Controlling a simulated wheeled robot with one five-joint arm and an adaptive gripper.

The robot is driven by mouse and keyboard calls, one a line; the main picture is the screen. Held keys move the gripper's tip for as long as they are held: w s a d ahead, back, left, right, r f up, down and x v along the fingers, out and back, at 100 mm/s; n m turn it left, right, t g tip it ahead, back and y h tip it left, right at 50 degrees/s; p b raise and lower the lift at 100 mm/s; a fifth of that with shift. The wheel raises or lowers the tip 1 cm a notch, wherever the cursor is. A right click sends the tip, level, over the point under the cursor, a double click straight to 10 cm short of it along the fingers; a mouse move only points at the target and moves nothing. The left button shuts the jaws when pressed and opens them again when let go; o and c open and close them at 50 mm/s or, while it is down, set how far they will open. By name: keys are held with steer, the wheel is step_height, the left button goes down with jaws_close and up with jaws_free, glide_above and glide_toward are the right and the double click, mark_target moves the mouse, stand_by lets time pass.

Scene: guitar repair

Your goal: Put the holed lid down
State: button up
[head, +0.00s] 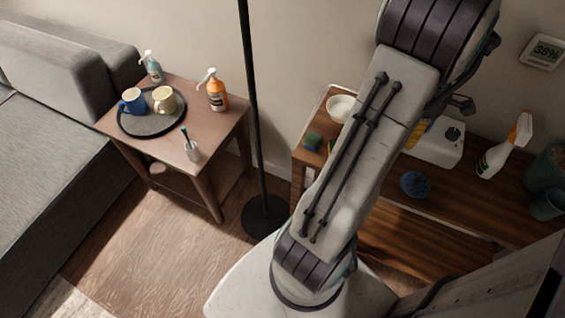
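I cannot make out a holed lid for certain in the head view. My arm crosses the picture from the bottom middle to the top right and hides part of the wooden bench (480,205). A small dark jointed part (460,104) sticks out to the right from behind my arm; it may belong to my gripper. The fingertips are hidden, so I cannot see whether they are open or hold anything. A white box-like thing (438,143) with a small dark spot stands on the bench, partly behind my arm. Something yellow shows just beside it.
On the bench are a white bowl (341,107), a green sponge (312,141), a blue round thing (413,184) and a spray bottle (503,147). A side table (207,119) bears a dark tray with two mugs. A black pole (252,100) stands between the tables.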

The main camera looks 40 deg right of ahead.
steer(key=w+a+r+m+t, duration=0.1)
steer(key=w+a+r+m, duration=0.35)
steer(key=w+a, duration=1.2)
steer(key=s+a+r+m+t, duration=0.1)
steer(key=s+a, duration=0.1)
steer(key=a, duration=0.8)
steer(key=s+a+r+m+t, duration=0.1)
steer(key=s+a+r+m, duration=0.1)
steer(key=a, duration=0.8)
steer(key=shift+a, duration=0.4)
